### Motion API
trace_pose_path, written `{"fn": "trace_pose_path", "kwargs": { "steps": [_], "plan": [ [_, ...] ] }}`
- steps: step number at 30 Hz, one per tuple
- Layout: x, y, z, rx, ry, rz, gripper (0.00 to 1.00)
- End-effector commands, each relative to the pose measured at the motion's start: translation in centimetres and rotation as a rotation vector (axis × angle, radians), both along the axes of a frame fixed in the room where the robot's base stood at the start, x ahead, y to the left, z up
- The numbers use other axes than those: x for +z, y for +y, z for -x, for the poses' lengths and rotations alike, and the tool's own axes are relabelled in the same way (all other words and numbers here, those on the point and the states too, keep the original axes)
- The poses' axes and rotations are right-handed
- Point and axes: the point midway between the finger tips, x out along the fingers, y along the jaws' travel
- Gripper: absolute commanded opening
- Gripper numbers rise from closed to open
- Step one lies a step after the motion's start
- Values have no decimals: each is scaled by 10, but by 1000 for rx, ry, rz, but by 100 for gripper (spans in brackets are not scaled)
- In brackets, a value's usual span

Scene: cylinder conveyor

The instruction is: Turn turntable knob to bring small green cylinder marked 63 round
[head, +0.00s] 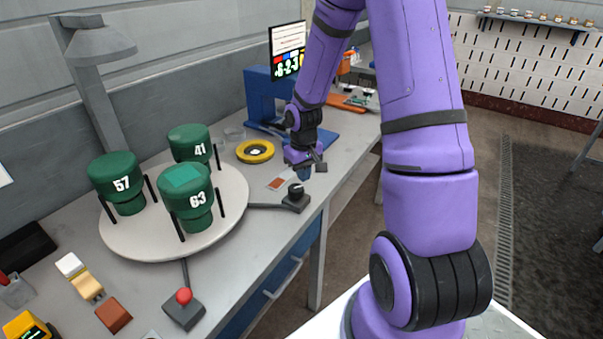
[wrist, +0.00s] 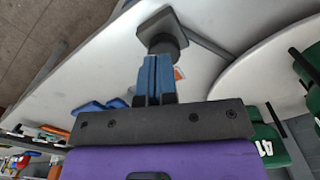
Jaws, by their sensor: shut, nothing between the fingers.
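The green cylinder marked 63 (head: 187,186) stands upright at the front of the round white turntable (head: 150,243). Cylinders marked 57 (head: 116,176) and 41 (head: 190,143) stand behind it, each beside thin black posts. The turntable also shows in the wrist view (wrist: 262,68). The black knob (head: 296,195) sits on a small box to the turntable's right, joined by a dark bar. My gripper (head: 304,174) is shut and empty, just above the knob. In the wrist view, its blue fingers (wrist: 155,62) point at the knob (wrist: 162,42); whether they touch cannot be told.
A control box with a red ball (head: 184,296) stands at the turntable's front. A yellow ring (head: 255,151) lies behind the knob, and a blue machine (head: 262,98) stands further back. Coloured blocks (head: 113,315) lie at the front left. The bench edge is close to the knob.

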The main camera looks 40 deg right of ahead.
Motion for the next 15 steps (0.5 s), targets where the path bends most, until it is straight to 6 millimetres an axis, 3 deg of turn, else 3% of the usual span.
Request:
{"fn": "trace_pose_path", "kwargs": {
  "steps": [8, 15],
  "plan": [
    [2, 6, -1, -133, -2, 2, 0],
    [-14, 7, -1, -142, 0, 2, 0]
  ]
}}
